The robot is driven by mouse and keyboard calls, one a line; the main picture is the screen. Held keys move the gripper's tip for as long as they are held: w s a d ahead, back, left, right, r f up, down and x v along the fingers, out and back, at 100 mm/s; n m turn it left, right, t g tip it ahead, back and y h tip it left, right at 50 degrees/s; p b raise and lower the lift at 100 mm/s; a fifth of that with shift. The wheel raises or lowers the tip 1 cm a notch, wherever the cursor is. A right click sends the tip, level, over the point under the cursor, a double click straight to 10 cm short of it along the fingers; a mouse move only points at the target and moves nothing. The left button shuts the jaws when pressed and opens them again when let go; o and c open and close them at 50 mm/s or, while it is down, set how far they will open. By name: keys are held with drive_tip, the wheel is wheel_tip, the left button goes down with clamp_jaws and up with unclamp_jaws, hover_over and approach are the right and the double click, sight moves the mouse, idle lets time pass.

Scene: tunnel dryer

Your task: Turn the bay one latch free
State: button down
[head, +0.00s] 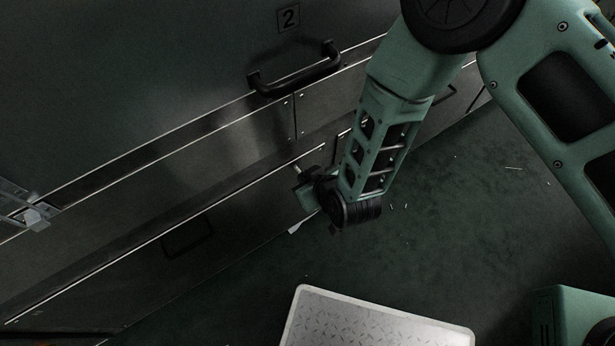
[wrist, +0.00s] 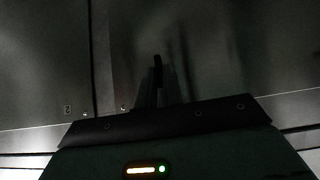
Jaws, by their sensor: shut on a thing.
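My gripper (head: 303,187) is low against the metal front of the dryer in the head view, beside the lower panels. My wrist and arm hide most of it. In the wrist view my gripper (wrist: 165,90) points at a dark metal panel and is shut on a dark, narrow upright piece (wrist: 158,66). The picture is too dark to tell whether this piece is the bay one latch; no label for bay one is readable. A pale latch-like fitting (head: 38,216) on a bracket shows at the far left of the head view, apart from my gripper.
A door with a number 2 plate (head: 288,18) and a black bar handle (head: 294,74) is above my gripper. A recessed pull (head: 188,238) is on the lower panel. A pale tread-plate platform (head: 375,325) stands on the green floor (head: 470,215), which is otherwise mostly clear.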

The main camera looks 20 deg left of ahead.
drive_tip(key=c, duration=1.5)
unclamp_jaws()
drive_tip(key=shift+f, duration=0.1)
drive_tip(key=shift+c, duration=0.2)
drive_tip(key=p+v, duration=0.2)
drive_tip(key=v, duration=1.5)
drive_tip(key=shift+d, duration=0.1)
drive_tip(key=w+d+r+m+g+h, duration=0.1)
drive_tip(key=d+r+g, duration=0.1)
drive_tip(key=r, duration=0.4)
drive_tip(key=w+d+r+g+h, duration=0.1)
drive_tip(key=r+g, duration=0.1)
drive_tip(key=r, duration=0.4)
drive_tip(key=s+d+r+m+g+h+p, duration=0.15)
drive_tip(key=s+d+r+h, duration=0.3)
drive_tip(key=d+r, duration=0.8)
wheel_tip(320, 180, up, 14)
drive_tip(key=p, duration=1.4)
drive_tip(key=shift+s, duration=0.3)
